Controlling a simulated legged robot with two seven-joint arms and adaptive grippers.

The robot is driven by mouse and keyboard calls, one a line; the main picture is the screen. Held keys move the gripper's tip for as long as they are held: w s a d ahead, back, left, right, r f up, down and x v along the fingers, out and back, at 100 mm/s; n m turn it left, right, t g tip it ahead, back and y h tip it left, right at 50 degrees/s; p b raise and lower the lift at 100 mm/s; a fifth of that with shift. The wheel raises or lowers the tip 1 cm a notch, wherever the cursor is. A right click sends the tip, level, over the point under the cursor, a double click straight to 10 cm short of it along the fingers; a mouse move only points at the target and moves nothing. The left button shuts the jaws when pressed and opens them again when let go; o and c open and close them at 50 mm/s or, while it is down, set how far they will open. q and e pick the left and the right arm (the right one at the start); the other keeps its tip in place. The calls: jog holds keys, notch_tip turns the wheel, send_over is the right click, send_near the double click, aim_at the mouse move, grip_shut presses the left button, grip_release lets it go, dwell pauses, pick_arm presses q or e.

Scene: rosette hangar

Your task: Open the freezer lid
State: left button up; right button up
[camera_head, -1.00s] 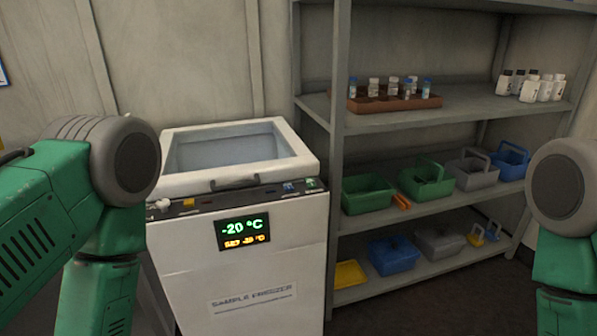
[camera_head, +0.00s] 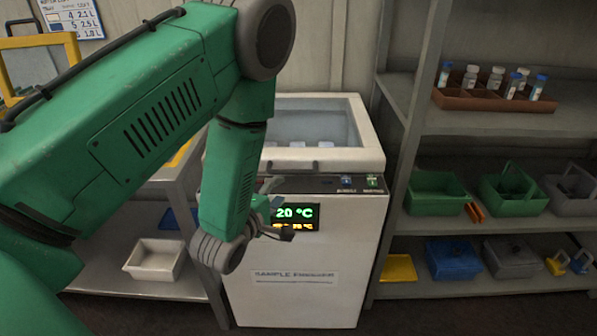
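The white sample freezer (camera_head: 300,300) stands ahead of me, with a lit display (camera_head: 298,213) on its front. Its white-framed lid (camera_head: 350,160) with a glass pane looks shut, and pale items show faintly through the glass. The lid handle (camera_head: 293,164) is at the front edge, close to my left forearm. My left arm crosses the left of the view and hides the freezer's left side. My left gripper (camera_head: 279,209) is in front of the display, below the lid edge. Its fingers look spread apart, with nothing visible between them. My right gripper is out of view.
A grey shelf unit (camera_head: 415,120) stands right of the freezer, with a brown vial rack (camera_head: 450,99), green bins (camera_head: 437,209) and a blue bin (camera_head: 452,273). On the left, a low shelf holds a white tray (camera_head: 157,262).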

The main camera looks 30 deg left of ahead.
aim_at(295, 173)
pick_arm(q)
jog(key=w+a, duration=0.1)
jog(key=w, duration=0.1)
jog(key=w+a+f, duration=0.1)
jog(key=w, duration=0.1)
jog(key=w+a+f, duration=0.1)
jog(key=w, duration=0.2)
jog(key=shift+w, duration=0.1)
jog(key=w, duration=0.3)
jog(key=shift+w+d+f+b, duration=0.15)
jog(key=shift+d+f+b, duration=0.05)
jog(key=shift+d+b, duration=0.1)
jog(key=shift+w+d, duration=0.15)
jog(key=shift+w, duration=0.2)
jog(key=shift+a+f, duration=0.1)
jog(key=shift+a, duration=0.35)
jog(key=shift+c, duration=0.3)
jog(key=shift+a+f, duration=0.1)
jog(key=shift+a, duration=0.1)
grip_shut()
